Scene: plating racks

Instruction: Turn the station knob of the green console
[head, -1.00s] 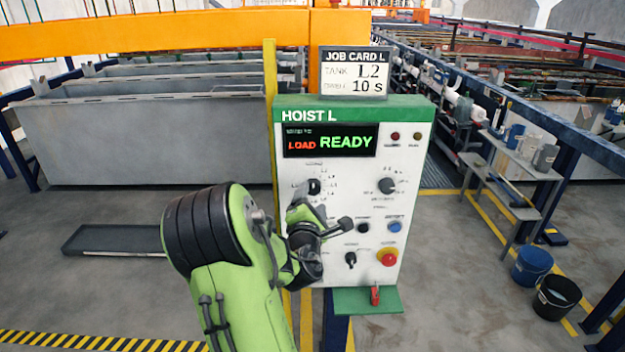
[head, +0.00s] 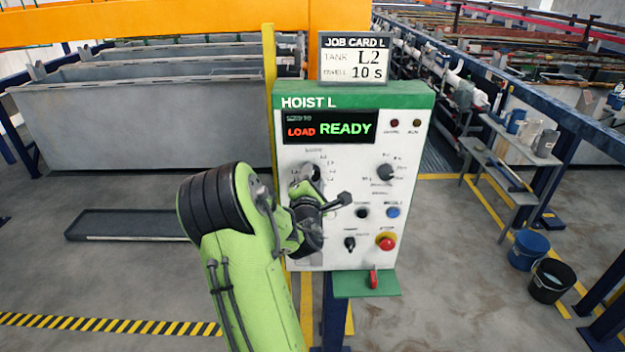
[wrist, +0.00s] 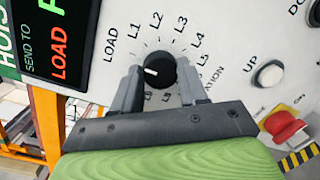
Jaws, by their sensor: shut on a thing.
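The green-topped console (head: 405,97) is marked HOIST L, and its screen (head: 330,130) reads SEND TO LOAD and READY. Its black station knob (head: 314,171) is on the left of the panel, partly covered by my gripper in the head view. The wrist view shows the knob (wrist: 160,76) between my two grey fingers, with its white mark pointing left, towards LOAD. Labels L1 to L5 and others ring it. My gripper (wrist: 161,88) is shut on the knob. The job card (head: 354,58) above reads TANK L2, 10 S.
Right of the knob are a second dial (head: 385,172), a blue button (head: 393,212), a small black switch (head: 350,243) and a red stop button (head: 386,241). A white UP button (wrist: 268,74) is right of my fingers. A yellow post (head: 269,100) stands left of the console.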

